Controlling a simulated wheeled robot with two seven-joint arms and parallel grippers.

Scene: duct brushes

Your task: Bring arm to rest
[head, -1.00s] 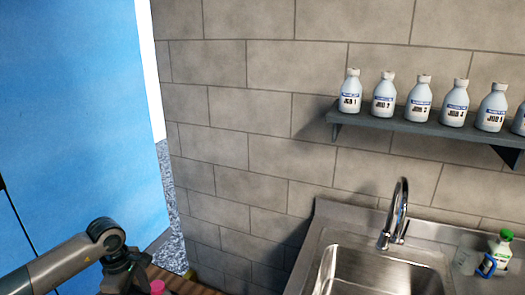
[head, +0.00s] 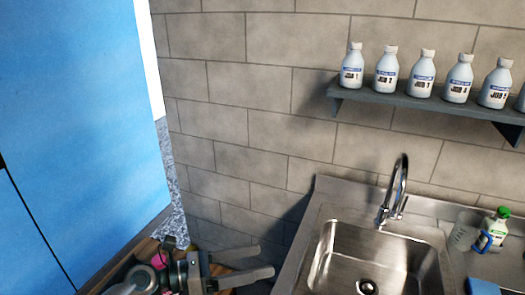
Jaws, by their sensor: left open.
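My left arm comes in at the bottom left of the head view. My left gripper (head: 264,260) points to the right, with its two grey fingers apart and nothing seen between them. It is in front of the grey block wall, to the left of the sink, above a brown wooden surface. My right gripper is not in view.
A steel sink (head: 333,255) with a curved tap (head: 401,190) is at the lower right. A shelf (head: 425,103) above it holds several white bottles. A green-capped bottle (head: 499,222) and a clear jug (head: 464,232) stand right of the sink. A large blue panel (head: 80,120) fills the left.

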